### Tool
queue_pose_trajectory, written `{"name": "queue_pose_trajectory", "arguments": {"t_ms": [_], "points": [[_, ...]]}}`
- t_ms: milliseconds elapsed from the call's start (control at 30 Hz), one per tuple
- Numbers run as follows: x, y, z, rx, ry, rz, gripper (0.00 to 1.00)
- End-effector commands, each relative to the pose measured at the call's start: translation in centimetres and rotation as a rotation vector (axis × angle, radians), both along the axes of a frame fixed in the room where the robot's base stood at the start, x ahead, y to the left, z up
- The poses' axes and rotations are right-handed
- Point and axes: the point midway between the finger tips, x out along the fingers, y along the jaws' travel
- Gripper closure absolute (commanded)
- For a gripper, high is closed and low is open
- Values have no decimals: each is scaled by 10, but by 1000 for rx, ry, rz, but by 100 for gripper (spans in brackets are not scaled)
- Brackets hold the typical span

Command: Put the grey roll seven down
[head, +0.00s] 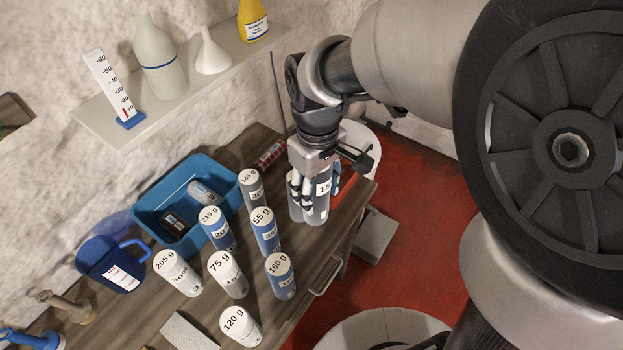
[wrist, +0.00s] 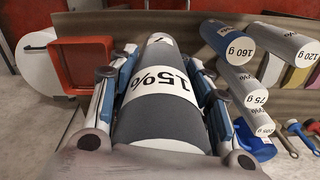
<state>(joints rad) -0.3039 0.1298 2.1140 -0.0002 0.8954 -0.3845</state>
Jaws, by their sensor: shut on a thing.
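The grey roll seven (head: 317,209) is a dark grey cylinder with a white band reading 15%. In the wrist view the roll (wrist: 160,115) fills the middle, with a partly seen 7 on its pale far end. My gripper (head: 316,190) is shut on it, with blue-and-grey fingers on both sides, as the wrist view also shows (wrist: 168,95). In the head view the roll is roughly upright at the right end of the wooden table (head: 327,247). I cannot tell whether its base touches the tabletop.
Several labelled cylinders stand left of my gripper, including 145 g (head: 252,190), 55 g (head: 265,231) and 160 g (head: 281,276). A blue tray (head: 147,204) holds small items behind them. A blue jug (head: 106,266) stands further left. The table's front edge is close to the roll.

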Motion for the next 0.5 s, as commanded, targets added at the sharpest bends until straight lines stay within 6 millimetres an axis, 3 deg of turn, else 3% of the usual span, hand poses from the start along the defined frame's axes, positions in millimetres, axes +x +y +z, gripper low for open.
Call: {"name": "queue_pose_trajectory", "arguments": {"t_ms": [300, 500], "points": [[-2, -1, -91, -2, 7, -3, 80], [-1, 0, -133, -1, 4, -4, 80]]}}
